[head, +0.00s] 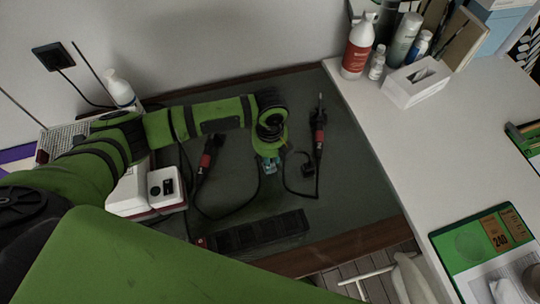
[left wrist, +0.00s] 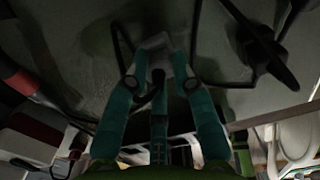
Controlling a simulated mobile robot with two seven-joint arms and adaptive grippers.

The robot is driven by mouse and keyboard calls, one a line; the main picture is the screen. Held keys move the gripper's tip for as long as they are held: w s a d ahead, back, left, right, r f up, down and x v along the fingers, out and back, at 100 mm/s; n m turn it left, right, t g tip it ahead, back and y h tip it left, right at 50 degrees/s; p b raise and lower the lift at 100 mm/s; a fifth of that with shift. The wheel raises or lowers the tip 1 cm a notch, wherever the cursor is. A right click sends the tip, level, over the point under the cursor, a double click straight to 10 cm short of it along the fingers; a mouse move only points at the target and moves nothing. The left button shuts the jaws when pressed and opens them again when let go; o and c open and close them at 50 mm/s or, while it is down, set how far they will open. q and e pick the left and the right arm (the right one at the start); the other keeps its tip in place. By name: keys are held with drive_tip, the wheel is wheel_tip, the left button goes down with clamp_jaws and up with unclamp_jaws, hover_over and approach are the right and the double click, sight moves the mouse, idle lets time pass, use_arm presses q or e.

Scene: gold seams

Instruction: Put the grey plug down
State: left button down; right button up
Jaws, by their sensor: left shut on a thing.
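My left gripper (head: 268,163) points down over the dark work surface (head: 350,190), left of a black plug (head: 307,170). In the left wrist view its teal fingers (left wrist: 159,78) are shut on the grey plug (left wrist: 157,42), which shows as a pale grey block at the fingertips. The plug sits close over or on the surface; I cannot tell whether it touches. In the head view the gripper mostly hides it. My right gripper is not in view.
A black power strip (head: 258,232) lies near the front edge. Red-and-black tools (head: 205,160) (head: 318,142) with cords lie on both sides of the gripper. A white-and-red unit (head: 166,187) stands at left. Bottles (head: 358,46) and a white box (head: 416,82) stand at upper right.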

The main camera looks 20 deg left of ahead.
use_arm(q)
drive_tip(key=c, duration=1)
unclamp_jaws()
drive_tip(key=shift+c, duration=0.2)
drive_tip(key=shift+r, duration=0.15)
wheel_tip(320, 180, up, 13)
drive_tip(key=b, duration=0.1)
